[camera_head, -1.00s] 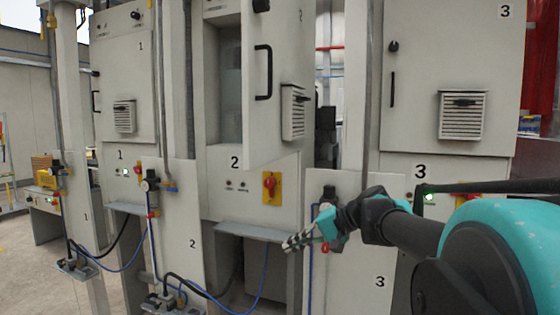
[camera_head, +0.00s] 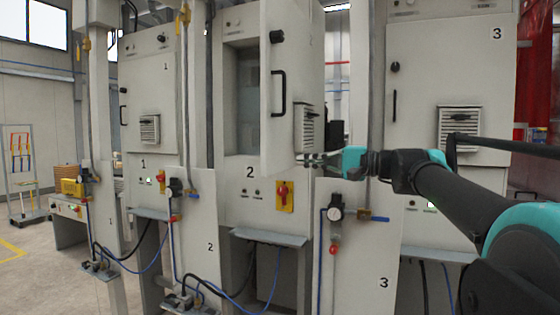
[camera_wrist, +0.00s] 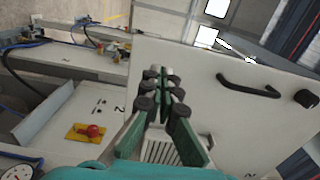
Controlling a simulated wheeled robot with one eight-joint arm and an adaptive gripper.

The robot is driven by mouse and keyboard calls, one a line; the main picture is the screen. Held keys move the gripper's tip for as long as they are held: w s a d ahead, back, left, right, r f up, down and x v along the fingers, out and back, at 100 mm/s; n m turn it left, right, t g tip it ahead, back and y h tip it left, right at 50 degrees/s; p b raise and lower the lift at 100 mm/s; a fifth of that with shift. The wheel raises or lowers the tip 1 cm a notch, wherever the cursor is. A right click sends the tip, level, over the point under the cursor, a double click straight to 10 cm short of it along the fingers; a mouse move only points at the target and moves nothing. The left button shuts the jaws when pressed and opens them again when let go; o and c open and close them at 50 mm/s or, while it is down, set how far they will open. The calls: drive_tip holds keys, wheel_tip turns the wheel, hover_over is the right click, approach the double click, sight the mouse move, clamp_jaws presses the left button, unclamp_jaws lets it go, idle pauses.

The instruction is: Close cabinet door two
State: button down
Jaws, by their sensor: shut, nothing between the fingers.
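Cabinet door two (camera_head: 291,75) stands partly open in the head view, swung out from the cabinet two body (camera_head: 236,163) and baring a dark interior (camera_head: 244,100). The door carries a black handle (camera_head: 279,94), a round knob and a louvred vent (camera_head: 307,128). My gripper (camera_head: 303,160) is shut and empty, at the lower right edge of the door near the vent. In the wrist view, the shut fingers (camera_wrist: 161,85) lie in front of the door face (camera_wrist: 208,75), with the black handle (camera_wrist: 248,87) to their right. Whether they touch the door I cannot tell.
A red rotary switch (camera_head: 284,196) on a yellow plate sits below the door. Cabinet three (camera_head: 440,65), shut, stands at right, with a lower panel and gauge (camera_head: 335,213) below my arm. Cabinet one (camera_head: 149,90) is at left. Open floor lies at far left.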

sight(269, 159)
drive_tip(key=x, duration=0.8)
drive_tip(key=shift+w, duration=0.1)
drive_tip(key=shift+a, duration=0.2)
